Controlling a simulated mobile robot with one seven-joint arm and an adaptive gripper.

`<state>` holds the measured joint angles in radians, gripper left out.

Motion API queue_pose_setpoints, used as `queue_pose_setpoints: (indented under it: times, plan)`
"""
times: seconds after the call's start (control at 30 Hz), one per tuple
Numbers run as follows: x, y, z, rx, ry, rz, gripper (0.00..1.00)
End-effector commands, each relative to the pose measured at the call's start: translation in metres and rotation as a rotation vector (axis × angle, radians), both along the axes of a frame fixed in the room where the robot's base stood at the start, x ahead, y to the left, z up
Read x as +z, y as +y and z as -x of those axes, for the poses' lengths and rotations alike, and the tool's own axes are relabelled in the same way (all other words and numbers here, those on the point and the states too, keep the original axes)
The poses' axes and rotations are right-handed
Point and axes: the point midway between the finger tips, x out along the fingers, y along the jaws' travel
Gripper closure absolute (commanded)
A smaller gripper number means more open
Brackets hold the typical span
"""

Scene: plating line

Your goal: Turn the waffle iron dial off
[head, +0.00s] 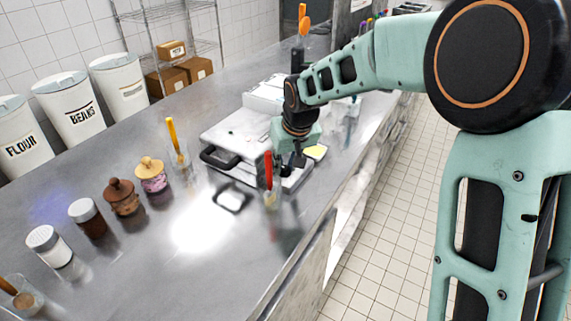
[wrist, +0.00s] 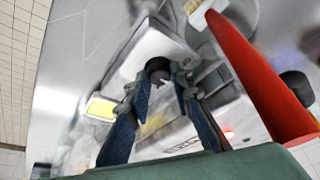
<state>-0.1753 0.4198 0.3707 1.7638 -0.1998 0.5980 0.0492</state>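The white waffle iron (head: 235,132) sits on the steel counter with its lid down and a black handle (head: 218,158) at its front left. My gripper (head: 287,166) is low at the iron's right front side, and the arm hides part of that side. In the wrist view my gripper (wrist: 163,82) has its two fingers apart. A round black dial (wrist: 158,66) with a pale mark shows at the fingertips, against the iron's pale body. I cannot tell whether the fingers touch it. The dial is hidden in the head view.
A red-handled utensil (head: 268,170) stands close to my gripper; its red handle (wrist: 262,80) looms at right in the wrist view. A yellow pad (head: 316,152) lies beside the iron. Several jars (head: 122,197) line the counter's left. The front counter (head: 215,260) is clear.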

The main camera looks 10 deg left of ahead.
Motion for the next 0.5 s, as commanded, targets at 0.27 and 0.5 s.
queue_pose_setpoints:
  times: [0.27, 0.5]
  plan:
    - [0.0006, -0.0002, 0.0001, 0.008, 0.000, 0.000, 1.00]
    - [0.0020, -0.0017, -0.0005, 0.085, 0.003, -0.001, 1.00]
